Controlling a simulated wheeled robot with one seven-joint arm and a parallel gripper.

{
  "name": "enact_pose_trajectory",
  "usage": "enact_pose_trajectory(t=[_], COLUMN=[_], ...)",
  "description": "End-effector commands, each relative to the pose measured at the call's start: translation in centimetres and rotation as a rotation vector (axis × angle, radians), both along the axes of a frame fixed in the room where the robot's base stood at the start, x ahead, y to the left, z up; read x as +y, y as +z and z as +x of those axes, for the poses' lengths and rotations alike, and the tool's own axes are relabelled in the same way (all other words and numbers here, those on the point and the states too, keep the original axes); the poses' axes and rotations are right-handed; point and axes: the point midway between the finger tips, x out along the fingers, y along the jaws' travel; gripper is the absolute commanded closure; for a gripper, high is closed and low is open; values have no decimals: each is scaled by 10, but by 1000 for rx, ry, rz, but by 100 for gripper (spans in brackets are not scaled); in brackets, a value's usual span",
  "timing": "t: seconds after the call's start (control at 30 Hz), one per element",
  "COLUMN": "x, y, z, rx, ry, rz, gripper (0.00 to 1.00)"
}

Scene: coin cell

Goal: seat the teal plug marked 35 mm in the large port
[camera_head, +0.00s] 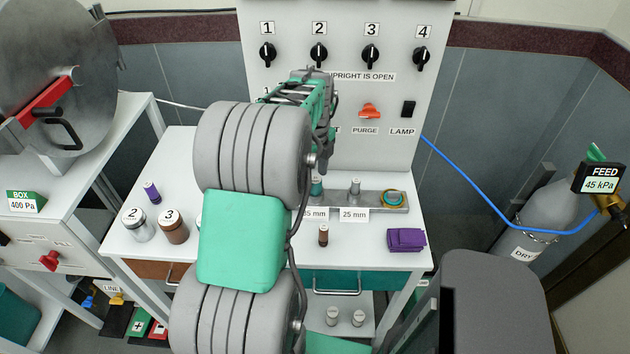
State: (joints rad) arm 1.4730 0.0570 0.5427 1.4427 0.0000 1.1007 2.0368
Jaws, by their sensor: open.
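A teal plug (317,187) stands in the grey rack (373,208) on the white table, behind the "35 mm" label, partly covered by my arm. A grey plug (355,187) stands beside it behind the "25 mm" label. My gripper (312,78) is raised in front of the grey panel, above and apart from the rack. It is open; its fingertips are hard to make out and I see nothing held. I cannot see the large port; my arm covers part of the panel's lower left.
The panel (425,90) has several black knobs, an orange purge handle (370,110) and a lamp switch. Jars 2 (138,224) and 3 (172,226), a purple cylinder (151,191), a brown cylinder (323,235) and a purple cloth (405,239) stand or lie on the table.

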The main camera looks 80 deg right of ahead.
Motion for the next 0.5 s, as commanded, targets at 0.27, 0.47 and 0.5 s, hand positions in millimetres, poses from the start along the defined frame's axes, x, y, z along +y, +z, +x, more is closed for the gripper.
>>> enact_pose_trajectory(t=[0.27, 0.47, 0.5], x=[-1, 0, 0], y=[71, 92, 93], z=[0, 0, 0], rx=[0, -1, -1], ry=[0, 0, 1], rz=[-4, -1, -1], gripper=[47, 47, 47])
